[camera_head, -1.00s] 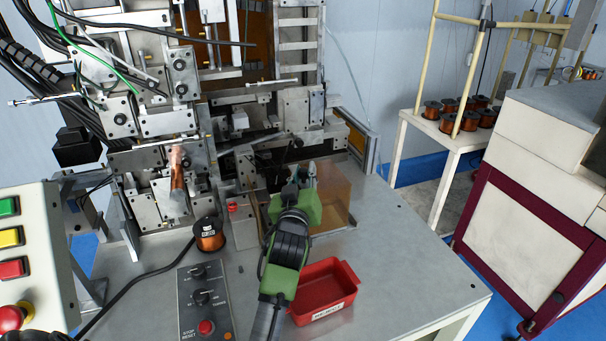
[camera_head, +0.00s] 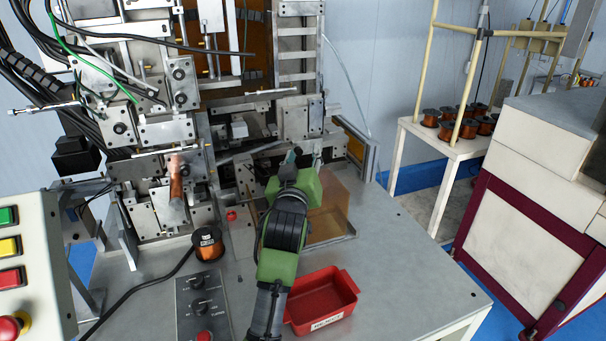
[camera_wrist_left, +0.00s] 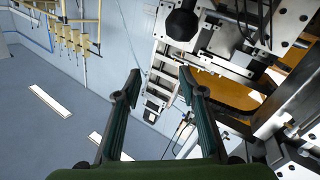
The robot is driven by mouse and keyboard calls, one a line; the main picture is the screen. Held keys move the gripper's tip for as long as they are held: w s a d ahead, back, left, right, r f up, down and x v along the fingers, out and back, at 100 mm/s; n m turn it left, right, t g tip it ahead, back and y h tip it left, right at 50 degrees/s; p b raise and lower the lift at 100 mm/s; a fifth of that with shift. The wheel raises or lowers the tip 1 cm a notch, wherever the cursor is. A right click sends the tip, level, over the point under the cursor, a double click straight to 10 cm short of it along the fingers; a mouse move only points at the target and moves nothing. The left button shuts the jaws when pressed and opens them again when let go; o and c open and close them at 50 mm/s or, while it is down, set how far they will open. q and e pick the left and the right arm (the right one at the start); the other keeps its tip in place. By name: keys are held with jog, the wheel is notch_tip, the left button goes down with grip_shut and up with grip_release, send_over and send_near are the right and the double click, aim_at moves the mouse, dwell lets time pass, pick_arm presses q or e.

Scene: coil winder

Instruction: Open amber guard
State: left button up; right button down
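The amber guard (camera_head: 331,208) is a see-through amber box on the machine table, at the right of the winder. My left arm and gripper cover its left part in the head view. My left gripper (camera_head: 293,157) reaches up beside and partly in front of the guard, its fingers small and partly hidden by its green body. In the left wrist view, the two fingers (camera_wrist_left: 160,82) are apart with nothing between them. Whether the gripper touches the guard cannot be told. An amber panel (camera_wrist_left: 225,92) shows right of the fingers there. My right gripper is not in view.
A red bin (camera_head: 325,303) sits near my left arm. A copper spool (camera_head: 208,244) and a control box (camera_head: 204,300) are to its left. The steel winder (camera_head: 150,130) fills the upper left. The table's right side is clear.

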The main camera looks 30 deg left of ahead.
pick_arm(q)
jog(key=shift+r, duration=1.45)
